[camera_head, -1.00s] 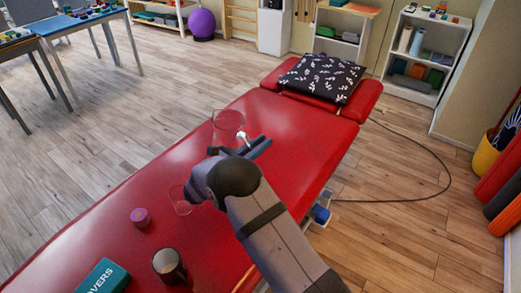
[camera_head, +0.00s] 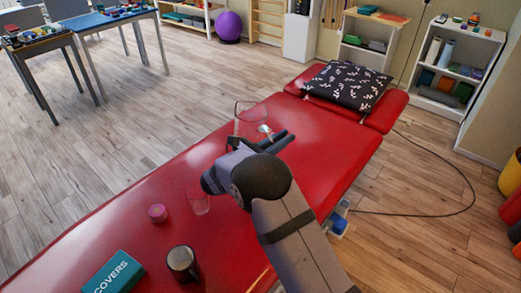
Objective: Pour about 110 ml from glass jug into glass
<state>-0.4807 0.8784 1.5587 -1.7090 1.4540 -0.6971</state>
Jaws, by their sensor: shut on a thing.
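The clear glass jug (camera_head: 238,122) is in the upper middle of the head view, over the red couch. My gripper (camera_head: 262,138) is shut on the jug at its near side; the exact grip is partly hidden by my wrist. The jug's tilt and any liquid in it are too faint to tell. The clear glass (camera_head: 199,204) stands on the red couch to the left of and nearer than the jug, just beside my wrist. I cannot make out liquid in the glass.
On the red couch (camera_head: 110,238) are a pink round item (camera_head: 157,213), a dark cylindrical cup (camera_head: 182,262) and a teal box (camera_head: 114,274). A black patterned pillow (camera_head: 347,86) lies at the far end. The couch between jug and pillow is clear.

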